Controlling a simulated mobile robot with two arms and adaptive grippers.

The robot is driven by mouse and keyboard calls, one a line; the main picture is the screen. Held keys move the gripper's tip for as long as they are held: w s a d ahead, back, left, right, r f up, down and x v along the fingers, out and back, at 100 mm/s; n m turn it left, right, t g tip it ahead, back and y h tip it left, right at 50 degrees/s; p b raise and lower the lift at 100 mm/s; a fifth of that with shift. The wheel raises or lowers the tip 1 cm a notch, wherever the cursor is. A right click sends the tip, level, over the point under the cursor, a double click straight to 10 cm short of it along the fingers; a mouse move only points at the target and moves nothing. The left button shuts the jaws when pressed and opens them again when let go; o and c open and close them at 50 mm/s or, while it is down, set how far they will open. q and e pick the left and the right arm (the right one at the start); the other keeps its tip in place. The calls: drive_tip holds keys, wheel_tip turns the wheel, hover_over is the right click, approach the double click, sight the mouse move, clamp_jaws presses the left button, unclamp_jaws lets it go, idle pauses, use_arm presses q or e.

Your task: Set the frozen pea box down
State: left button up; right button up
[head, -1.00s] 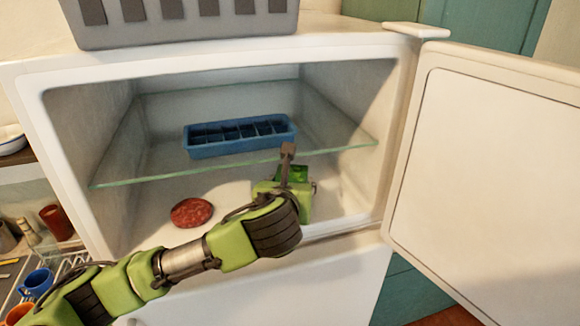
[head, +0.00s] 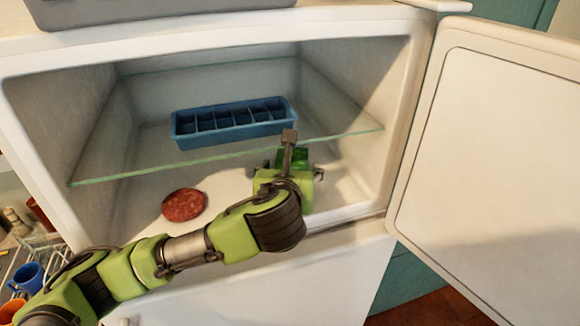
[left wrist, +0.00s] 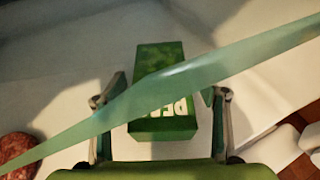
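The frozen pea box (head: 296,156) is green with white lettering and is at the freezer floor, below the glass shelf, right of centre. It is mostly hidden behind my left gripper (head: 290,168) in the head view. In the left wrist view the pea box (left wrist: 160,65) sits between the two spread fingers of the left gripper (left wrist: 167,98). A gap shows beside the box on the left, so the fingers are open around it. Contact under the box is hidden. My right gripper is not in view.
The glass shelf (head: 110,174) runs just above the gripper, its edge crossing the wrist view. A blue ice tray (head: 235,132) stands on it. A round red meat patty (head: 184,205) lies on the freezer floor to the left. The freezer door (head: 490,150) is open at right.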

sight(291, 168)
use_arm(q)
drive_tip(key=shift+w, duration=0.15)
drive_tip(key=shift+w+f, duration=0.1)
drive_tip(key=shift+w, duration=0.05)
drive_tip(key=v, duration=0.4)
drive_tip(key=shift+s+d+r, duration=0.1)
drive_tip(key=shift+s+r, duration=0.15)
drive_tip(key=shift+s, duration=0.05)
drive_tip(key=v, duration=0.6)
drive_tip(key=shift+s+r, duration=0.3)
drive_tip(key=shift+s, duration=0.3)
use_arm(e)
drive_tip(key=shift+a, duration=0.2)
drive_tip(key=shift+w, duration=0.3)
